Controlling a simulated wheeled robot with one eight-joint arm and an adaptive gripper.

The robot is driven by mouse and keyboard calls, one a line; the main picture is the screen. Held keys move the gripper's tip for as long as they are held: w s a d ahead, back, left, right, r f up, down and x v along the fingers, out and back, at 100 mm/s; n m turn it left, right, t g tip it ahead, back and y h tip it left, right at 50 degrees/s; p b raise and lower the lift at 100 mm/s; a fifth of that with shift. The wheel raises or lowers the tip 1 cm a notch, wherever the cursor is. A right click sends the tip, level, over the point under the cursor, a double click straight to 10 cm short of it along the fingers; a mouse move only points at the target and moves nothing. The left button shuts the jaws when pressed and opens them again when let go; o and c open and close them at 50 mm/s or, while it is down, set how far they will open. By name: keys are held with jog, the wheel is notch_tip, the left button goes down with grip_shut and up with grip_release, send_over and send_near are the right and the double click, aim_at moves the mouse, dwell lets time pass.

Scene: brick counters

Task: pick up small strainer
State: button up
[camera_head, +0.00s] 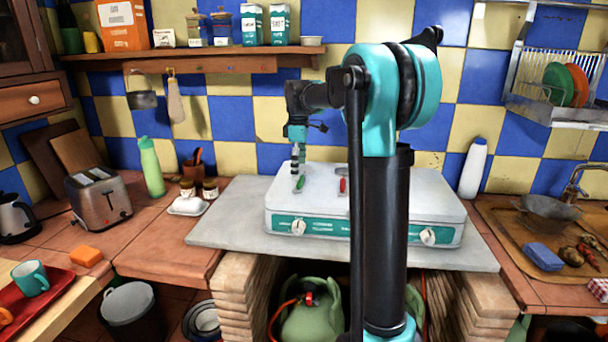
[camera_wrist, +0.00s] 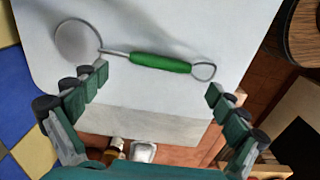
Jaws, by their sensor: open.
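The small strainer (camera_wrist: 160,63) has a green handle with a wire loop at one end and a round mesh head at the other. It lies on the white top of the stove (camera_head: 400,195). In the head view only its green handle (camera_head: 300,184) shows clearly, just under my gripper (camera_head: 297,166). In the wrist view my gripper (camera_wrist: 157,88) is open and empty. Its fingers are spread to either side, with the handle a little above the line between the fingertips in the picture. I cannot tell the exact height gap.
A red-handled utensil (camera_head: 342,185) lies on the stove to the right of the strainer. My arm hides part of the stove.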

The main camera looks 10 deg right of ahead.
aim_at(302, 177)
jog(key=shift+f, duration=1.35)
jog(key=shift+c, duration=0.4)
jog(key=c, duration=1.2)
